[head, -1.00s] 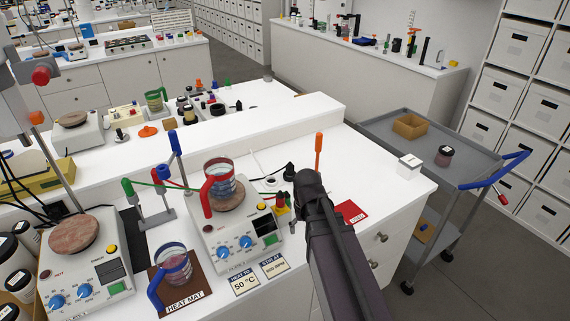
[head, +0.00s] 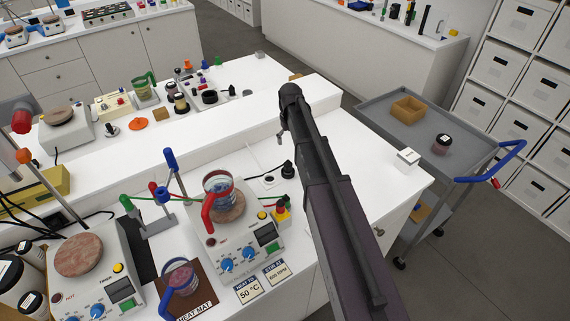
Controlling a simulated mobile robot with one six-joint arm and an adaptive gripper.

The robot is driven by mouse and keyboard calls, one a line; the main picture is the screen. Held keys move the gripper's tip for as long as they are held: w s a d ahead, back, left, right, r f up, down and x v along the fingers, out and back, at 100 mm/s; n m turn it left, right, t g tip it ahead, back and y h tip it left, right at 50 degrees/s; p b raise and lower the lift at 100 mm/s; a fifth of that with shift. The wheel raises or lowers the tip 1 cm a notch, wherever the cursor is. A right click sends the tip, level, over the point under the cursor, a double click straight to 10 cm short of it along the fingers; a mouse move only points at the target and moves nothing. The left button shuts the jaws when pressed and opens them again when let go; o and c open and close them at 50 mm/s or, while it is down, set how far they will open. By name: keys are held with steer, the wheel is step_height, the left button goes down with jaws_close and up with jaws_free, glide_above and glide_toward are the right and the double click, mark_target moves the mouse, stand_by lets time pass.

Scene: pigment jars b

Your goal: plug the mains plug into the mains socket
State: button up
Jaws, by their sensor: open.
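A small black piece (head: 288,171), which looks like the mains plug, stands on the white bench behind the right-hand hotplate stirrer. A small pale round fitting with a dark centre (head: 268,181), possibly the mains socket, lies just left of it. Both are too small to tell for certain. My gripper (head: 282,134) is open, above and behind the black piece, near the edge of the raised white shelf, and apart from it. Its fingers are mostly hidden by its own dark body.
The hotplate stirrer (head: 242,246) carries a beaker with a red handle (head: 219,190). A stand with blue, red and green knobs (head: 159,222) is left of it. A white box (head: 407,159) sits at the bench's right edge, near a grey trolley (head: 375,112). My arm covers the right bench.

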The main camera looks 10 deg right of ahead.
mark_target(288, 162)
steer(key=shift+s, duration=0.1)
steer(key=shift+a, duration=0.1)
step_height(288, 162, down, 9)
steer(key=b, duration=0.8)
steer(key=shift+r+b, duration=0.2)
steer(key=shift+b, duration=0.15)
stand_by(0.3)
steer(key=shift+a+f+b, duration=0.15)
steer(key=shift+f+b, duration=2.45)
steer(key=shift+s, duration=0.1)
steer(key=c, duration=1.2)
